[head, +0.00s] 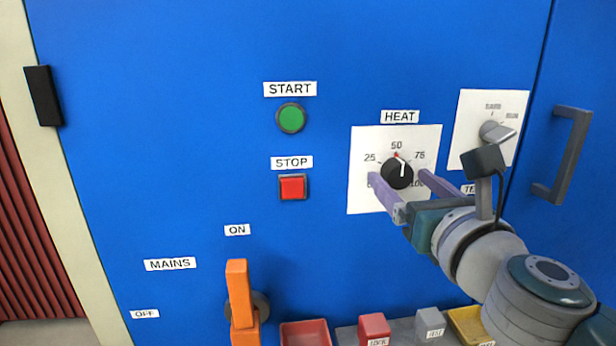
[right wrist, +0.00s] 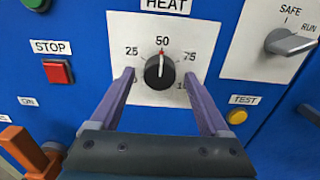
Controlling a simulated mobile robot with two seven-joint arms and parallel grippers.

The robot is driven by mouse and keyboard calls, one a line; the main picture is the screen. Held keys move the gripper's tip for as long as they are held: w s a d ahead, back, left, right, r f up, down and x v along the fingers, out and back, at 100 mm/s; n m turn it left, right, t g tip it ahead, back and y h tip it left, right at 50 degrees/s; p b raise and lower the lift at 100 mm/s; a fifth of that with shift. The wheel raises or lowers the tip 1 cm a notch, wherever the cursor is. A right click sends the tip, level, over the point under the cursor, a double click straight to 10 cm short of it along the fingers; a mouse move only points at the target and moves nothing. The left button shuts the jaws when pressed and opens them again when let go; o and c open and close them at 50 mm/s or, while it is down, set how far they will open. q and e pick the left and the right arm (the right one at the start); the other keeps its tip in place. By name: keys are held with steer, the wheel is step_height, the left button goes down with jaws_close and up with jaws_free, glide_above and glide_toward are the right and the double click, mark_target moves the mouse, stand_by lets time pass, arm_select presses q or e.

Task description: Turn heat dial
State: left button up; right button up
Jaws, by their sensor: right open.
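The heat dial (head: 397,173) is a round black knob on a white plate (head: 365,148) labelled HEAT, on a blue panel. Its scale shows 25, 50, 75 and 100. In the right wrist view the dial (right wrist: 159,72) has its white line pointing up, close to 50, with a small red mark near the top. My right gripper (head: 401,180) is open, with its purple fingers on either side of the dial. In the right wrist view the fingers (right wrist: 162,92) stand apart from the knob, with a gap on each side. My left gripper is not in view.
A green START button (head: 290,118) and a red STOP button (head: 292,187) are left of the dial. An orange mains lever (head: 240,295) stands below them. A selector knob (head: 496,132) and a grey handle (head: 563,155) are to the right. A yellow TEST button (right wrist: 236,117) shows in the right wrist view.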

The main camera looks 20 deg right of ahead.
steer(key=shift+c, duration=0.2)
jaws_close()
stand_by(0.4)
steer(key=shift+n, duration=0.4)
steer(key=n+p, duration=0.2)
steer(key=n, duration=0.2)
steer(key=shift+r+n, duration=0.1)
steer(key=shift+n, duration=0.2)
steer(key=n+p, duration=0.2)
steer(key=n, duration=0.5)
steer(key=shift+d, duration=0.1)
steer(key=n+p, duration=0.2)
steer(key=n, duration=0.4)
steer(key=shift+r+n, duration=0.1)
steer(key=shift+n, duration=0.2)
steer(key=n+p, duration=0.1)
steer(key=n, duration=0.3)
steer(key=shift+n+p, duration=0.3)
steer(key=shift+n, duration=0.1)
